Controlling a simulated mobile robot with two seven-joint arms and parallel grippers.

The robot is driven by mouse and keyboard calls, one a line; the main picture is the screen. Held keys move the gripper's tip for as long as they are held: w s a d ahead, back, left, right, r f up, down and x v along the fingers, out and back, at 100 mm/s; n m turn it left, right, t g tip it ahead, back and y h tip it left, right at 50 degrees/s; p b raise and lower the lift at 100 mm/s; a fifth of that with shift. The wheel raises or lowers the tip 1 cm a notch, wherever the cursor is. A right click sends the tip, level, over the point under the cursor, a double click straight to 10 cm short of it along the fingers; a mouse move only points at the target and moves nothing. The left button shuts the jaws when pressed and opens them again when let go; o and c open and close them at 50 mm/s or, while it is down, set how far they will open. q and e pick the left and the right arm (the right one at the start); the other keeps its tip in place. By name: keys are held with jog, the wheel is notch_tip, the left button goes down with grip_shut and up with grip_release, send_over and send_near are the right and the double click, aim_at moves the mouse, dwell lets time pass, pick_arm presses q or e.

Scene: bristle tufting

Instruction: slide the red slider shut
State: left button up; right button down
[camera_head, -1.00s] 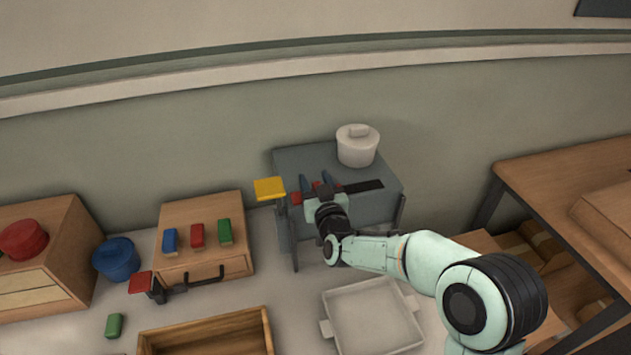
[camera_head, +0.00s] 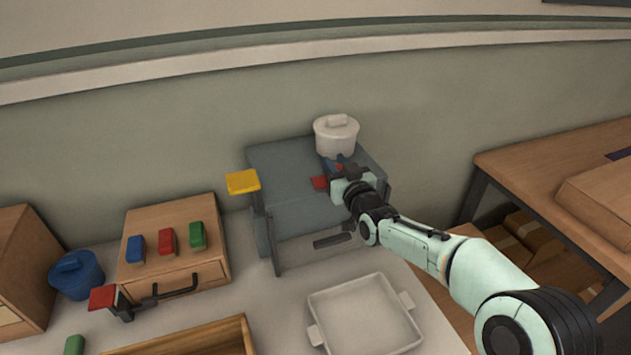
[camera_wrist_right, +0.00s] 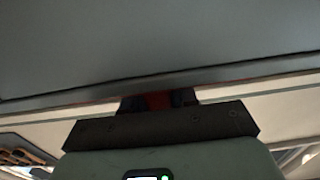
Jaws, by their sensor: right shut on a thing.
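The red slider (camera_head: 320,183) sits on top of the grey box (camera_head: 285,170), toward its right side. My right gripper (camera_head: 338,168) reaches over the box from the right and is shut on the slider, with red showing beside its fingers. In the right wrist view, a red piece (camera_wrist_right: 157,101) shows between the dark fingers, close under a grey surface. The gripper and wrist hide part of the slider and the right end of the box top. My left gripper is not in view.
A white lidded pot (camera_head: 336,136) stands on the box behind my gripper. A yellow-topped lever (camera_head: 243,182) stands at the box's left. A white tray (camera_head: 365,315) lies in front. A wooden drawer unit (camera_head: 175,250) with coloured blocks stands to the left.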

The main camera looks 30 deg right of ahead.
jog(key=shift+s+d, duration=0.15)
jog(key=shift+d, duration=0.35)
jog(key=c, duration=1)
grip_release()
jog(key=shift+d, duration=0.1)
jog(key=shift+o, duration=0.2)
jog(key=v, duration=1.3)
jog(key=shift+s+b, duration=0.2)
jog(key=shift+b, duration=0.25)
